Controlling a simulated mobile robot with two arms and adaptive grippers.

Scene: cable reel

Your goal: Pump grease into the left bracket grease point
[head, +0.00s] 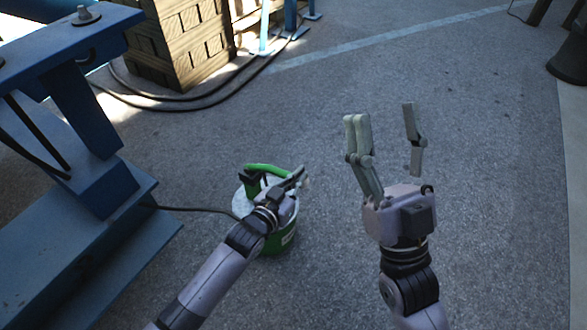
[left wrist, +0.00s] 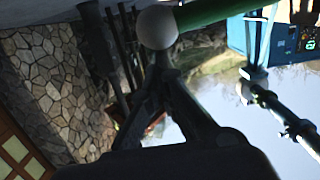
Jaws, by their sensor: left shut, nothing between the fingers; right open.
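A green and white grease bucket (head: 284,241) stands on the floor, with a green pump handle (head: 268,168) across its top. A thin dark hose (head: 195,210) runs from it left to the blue bracket stand (head: 85,120). A small metal fitting (head: 85,14) sits on top of the stand; I cannot tell if it is the grease point. My left gripper (head: 300,175) is shut and empty, over the bucket beside the handle. In the left wrist view, a green bar (left wrist: 220,10) with a white round end (left wrist: 158,27) lies close beyond the fingertips; contact is unclear. My right gripper (head: 382,112) is open and empty in the air.
A stack of wooden pallets or crates (head: 185,45) stands at the back, with dark cables (head: 170,105) on the floor before it. Blue posts (head: 290,18) stand behind. A dark round object (head: 570,60) is at the far right. The floor right of the bucket is clear.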

